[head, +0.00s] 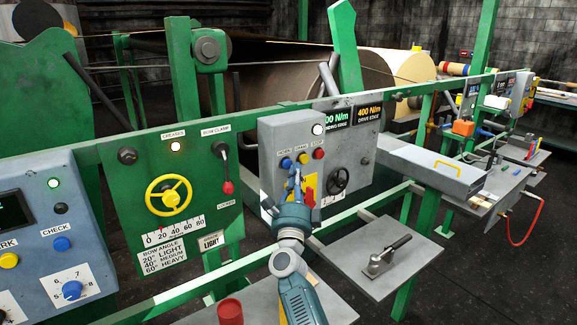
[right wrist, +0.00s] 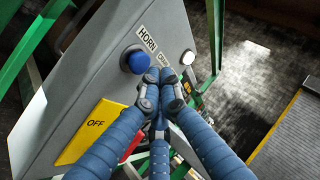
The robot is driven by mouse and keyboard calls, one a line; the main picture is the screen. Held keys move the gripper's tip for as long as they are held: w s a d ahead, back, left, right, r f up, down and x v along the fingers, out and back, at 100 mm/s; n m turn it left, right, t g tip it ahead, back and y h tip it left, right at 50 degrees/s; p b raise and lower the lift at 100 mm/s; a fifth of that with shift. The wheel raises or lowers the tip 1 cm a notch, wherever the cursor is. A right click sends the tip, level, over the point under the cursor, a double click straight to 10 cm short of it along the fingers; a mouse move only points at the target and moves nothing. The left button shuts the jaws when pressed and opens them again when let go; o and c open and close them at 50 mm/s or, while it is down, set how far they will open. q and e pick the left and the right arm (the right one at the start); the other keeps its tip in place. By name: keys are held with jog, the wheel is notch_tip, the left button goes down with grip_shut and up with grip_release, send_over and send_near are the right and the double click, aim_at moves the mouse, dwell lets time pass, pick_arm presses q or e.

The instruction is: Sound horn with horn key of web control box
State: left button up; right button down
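The grey web control box (head: 280,136) stands on the green rail in the middle of the head view. Its blue horn key (head: 286,162) is the left of three keys, beside a yellow one (head: 303,158) and a red one (head: 319,154). In the right wrist view the horn key (right wrist: 135,60) is by the HORN label (right wrist: 147,38). My right gripper (head: 296,172) is in front of the box, just below the keys. Its fingertips (right wrist: 163,85) are together with nothing between them, right of and below the horn key. Contact with the box cannot be told. My left gripper is out of view.
The box has a white lamp (head: 318,129), a yellow OFF plate (right wrist: 95,130) with a red handle (head: 309,196), and a black knob (head: 338,180). A green panel with a yellow handwheel (head: 168,195) is left. A grey shelf (head: 400,262) with a clamp is lower right.

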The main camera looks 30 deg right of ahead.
jog(key=shift+w, duration=0.1)
jog(key=shift+w+b, duration=0.3)
jog(key=shift+w, duration=0.05)
jog(key=shift+w+a+b, duration=0.1)
jog(key=shift+w+b, duration=0.35)
jog(key=shift+w, duration=0.05)
dwell(0.7)
jog(key=shift+s, duration=0.1)
jog(key=shift+s+p, duration=0.55)
jog(key=shift+s, duration=0.3)
jog(key=s, duration=0.1)
jog(key=s+p, duration=0.1)
jog(key=s, duration=0.1)
jog(key=s+p, duration=0.1)
jog(key=s, duration=0.1)
jog(key=shift+d, duration=0.3)
